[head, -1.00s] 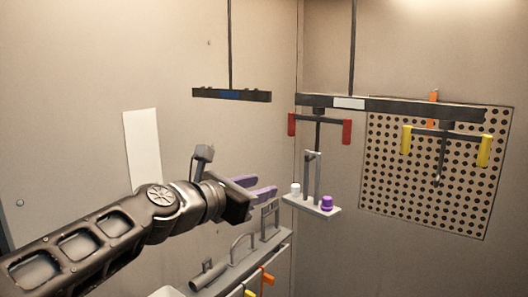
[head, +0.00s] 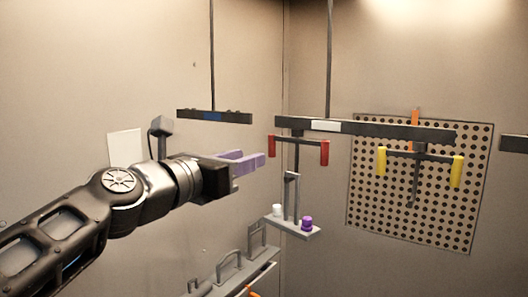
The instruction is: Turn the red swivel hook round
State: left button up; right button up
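The red swivel hook (head: 324,152) hangs under a dark overhead bar, with a crossbar carrying a red grip at each end. Its left red grip (head: 271,145) is just to the right of my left gripper. A shank runs down from it to a grey bracket with a small shelf (head: 292,230). My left gripper (head: 262,160) has purple fingers, which show a narrow gap between them. It looks empty and appears slightly apart from the left red grip, though depth is hard to judge. My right gripper is not in view.
The dark bar (head: 375,131) hangs from a rod. A yellow-gripped hook (head: 457,172) hangs to the right, before a perforated panel (head: 365,215). A white cup (head: 278,210) and purple cup (head: 307,222) stand on the shelf. A second dark bar (head: 190,115) hangs left.

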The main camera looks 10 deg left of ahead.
aim_at(270, 151)
pick_arm(q)
jog(key=p+x, duration=0.3)
jog(key=x, duration=0.5)
jog(key=shift+w+d+r, duration=0.1)
jog(key=shift+w+d, duration=0.05)
jog(key=shift+w, duration=0.2)
jog(key=shift+w+d, duration=0.2)
jog(key=shift+w, duration=0.3)
jog(key=shift+c, duration=0.6)
jog(key=c, duration=0.6)
jog(key=shift+o, duration=0.2)
jog(key=shift+s, duration=0.15)
